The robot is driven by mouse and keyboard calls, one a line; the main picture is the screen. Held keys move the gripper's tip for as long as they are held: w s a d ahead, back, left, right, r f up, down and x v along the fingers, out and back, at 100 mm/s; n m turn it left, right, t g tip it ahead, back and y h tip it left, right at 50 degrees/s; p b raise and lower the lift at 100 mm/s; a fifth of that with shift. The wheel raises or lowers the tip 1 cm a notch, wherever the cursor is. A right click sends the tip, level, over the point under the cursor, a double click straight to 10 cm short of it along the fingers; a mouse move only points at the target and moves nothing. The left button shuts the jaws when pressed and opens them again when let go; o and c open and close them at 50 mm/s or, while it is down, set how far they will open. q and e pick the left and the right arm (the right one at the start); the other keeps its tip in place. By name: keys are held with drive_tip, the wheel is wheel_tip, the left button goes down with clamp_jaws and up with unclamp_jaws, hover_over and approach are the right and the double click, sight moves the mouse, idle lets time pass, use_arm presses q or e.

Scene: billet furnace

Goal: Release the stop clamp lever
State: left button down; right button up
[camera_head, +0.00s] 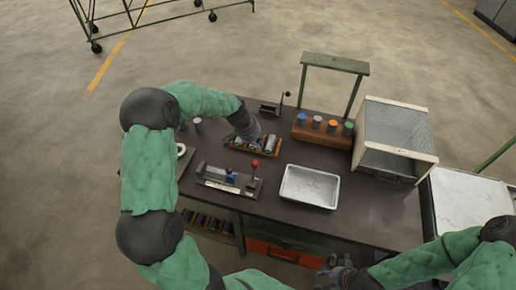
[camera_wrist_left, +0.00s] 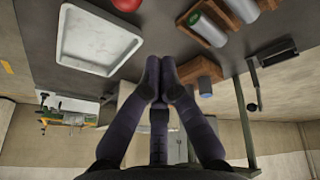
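A lever with a red ball knob (camera_head: 255,163) stands upright at the right end of a grey fixture (camera_head: 215,176) holding a blue part (camera_head: 230,176). Its red knob also shows at the top edge of the left wrist view (camera_wrist_left: 127,4). A second, black-knobbed lever (camera_head: 287,95) stands on a bracket at the table's back edge. Nothing labels either as the stop clamp lever. My left gripper (camera_head: 248,137) is over the wooden tray behind the fixture, apart from the red knob. Its fingertips (camera_wrist_left: 160,72) meet with nothing visible between them.
The wooden tray (camera_head: 238,147) holds metal cylinders. A white tray (camera_head: 310,187) lies right of the fixture. A wooden rack (camera_head: 318,135) with coloured-top cylinders stands behind, beside a mesh-topped box furnace (camera_head: 394,135). The table's front right is clear.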

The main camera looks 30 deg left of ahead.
sight(254, 172)
use_arm(q)
wheel_tip(254, 172, down, 7)
drive_tip(key=s+d, duration=0.1)
idle(0.7)
drive_tip(key=shift+s, duration=0.1)
